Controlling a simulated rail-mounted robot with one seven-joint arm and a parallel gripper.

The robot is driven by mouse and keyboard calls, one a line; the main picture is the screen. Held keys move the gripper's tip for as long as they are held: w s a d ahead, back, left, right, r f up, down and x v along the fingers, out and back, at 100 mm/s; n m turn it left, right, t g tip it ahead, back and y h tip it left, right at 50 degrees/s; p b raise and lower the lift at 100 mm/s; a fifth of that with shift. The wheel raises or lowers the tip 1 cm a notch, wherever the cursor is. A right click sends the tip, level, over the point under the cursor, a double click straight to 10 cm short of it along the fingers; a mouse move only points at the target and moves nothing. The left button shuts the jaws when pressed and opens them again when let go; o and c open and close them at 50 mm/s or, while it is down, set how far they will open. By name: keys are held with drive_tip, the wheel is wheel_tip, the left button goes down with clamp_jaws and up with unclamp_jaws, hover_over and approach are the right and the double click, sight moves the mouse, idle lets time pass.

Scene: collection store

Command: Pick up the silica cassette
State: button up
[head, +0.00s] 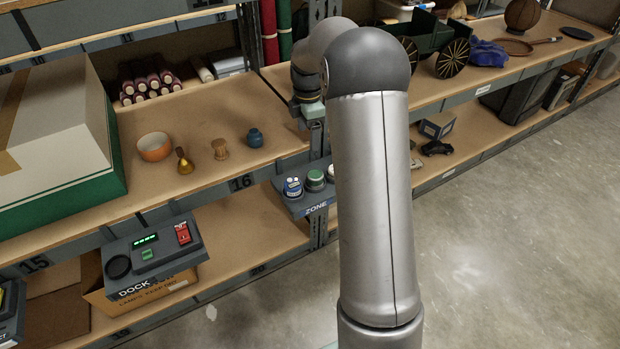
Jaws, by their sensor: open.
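I cannot make out a silica cassette for certain in the head view. My arm crosses the middle of the picture and bends down at the shelf's front edge. My gripper (308,103) is at the end of the dark wrist, by the shelf upright, small and partly hidden. It is open. I see nothing held in it. The arm hides part of the shelf behind it.
An orange bowl (154,147), a brass-coloured bottle (184,161), a wooden spool (220,149) and a blue pot (255,138) stand on the left shelf. A large green-and-white box (60,145) is left of them. A ZONE panel (316,208) juts out below. The right floor is clear.

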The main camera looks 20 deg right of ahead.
wheel_tip(320, 180, down, 3)
drive_tip(key=w+d+n, duration=0.1)
drive_tip(key=w+d, duration=0.1)
hover_over(315, 174)
drive_tip(key=shift+n, duration=0.3)
drive_tip(key=f, duration=1)
drive_tip(key=shift+w+a+f, duration=0.1)
drive_tip(key=shift+a+f, duration=0.15)
drive_tip(key=shift+a, duration=0.15)
drive_tip(key=shift+d+f, duration=0.2)
drive_tip(key=shift+f, duration=1.35)
drive_tip(key=shift+d+f, duration=0.2)
drive_tip(key=shift+f, duration=1.3)
drive_tip(key=c, duration=1.1)
